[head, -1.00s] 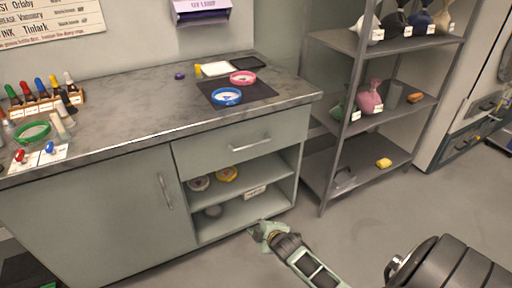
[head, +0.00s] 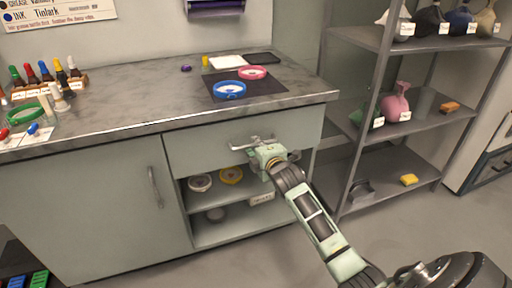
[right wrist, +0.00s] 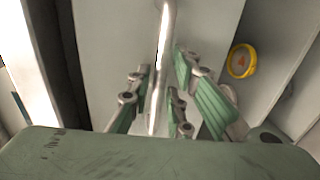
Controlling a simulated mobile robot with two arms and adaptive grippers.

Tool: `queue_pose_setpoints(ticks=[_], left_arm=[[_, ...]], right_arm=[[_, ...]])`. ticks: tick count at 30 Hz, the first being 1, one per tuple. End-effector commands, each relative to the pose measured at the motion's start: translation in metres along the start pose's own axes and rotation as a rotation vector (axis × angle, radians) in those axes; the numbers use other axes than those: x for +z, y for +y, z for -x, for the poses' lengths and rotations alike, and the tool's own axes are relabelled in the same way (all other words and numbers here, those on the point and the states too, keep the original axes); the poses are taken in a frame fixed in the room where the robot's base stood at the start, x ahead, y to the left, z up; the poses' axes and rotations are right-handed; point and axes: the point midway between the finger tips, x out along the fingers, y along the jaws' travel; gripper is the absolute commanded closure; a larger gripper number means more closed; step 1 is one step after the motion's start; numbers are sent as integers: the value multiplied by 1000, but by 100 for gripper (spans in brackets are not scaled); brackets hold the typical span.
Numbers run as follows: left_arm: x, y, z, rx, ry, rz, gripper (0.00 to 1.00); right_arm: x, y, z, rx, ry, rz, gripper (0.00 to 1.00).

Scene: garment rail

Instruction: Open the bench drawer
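The bench drawer (head: 205,148) is the pale green front under the worktop's right part. It looks shut, flush with the cabinet. Its metal bar handle (head: 238,147) shows just left of my right gripper (head: 264,152), which is in front of the drawer and hides part of the handle. In the right wrist view the handle (right wrist: 163,45) runs between the green-padded fingers of my right gripper (right wrist: 160,100). The fingers stand apart on both sides of it and look open; I cannot tell whether they touch it. My left gripper is not in view.
Below the drawer is an open shelf with a yellow roll (head: 231,175) and a pale roll (head: 200,183). A cupboard door (head: 90,205) is at left. Grey shelving (head: 350,195) stands close on the right.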

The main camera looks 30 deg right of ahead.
Motion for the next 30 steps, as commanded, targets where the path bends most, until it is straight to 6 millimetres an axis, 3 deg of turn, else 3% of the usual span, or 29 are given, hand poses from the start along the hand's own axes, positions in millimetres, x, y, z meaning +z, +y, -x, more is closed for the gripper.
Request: queue_pose_setpoints(ticks=[12,18,30], left_arm=[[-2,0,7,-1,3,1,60],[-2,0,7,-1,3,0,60],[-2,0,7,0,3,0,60]], right_arm=[[0,0,-8,-1,1,-1,82],[0,0,-8,-1,1,-1,100],[0,-1,-8,-2,1,-1,100]])
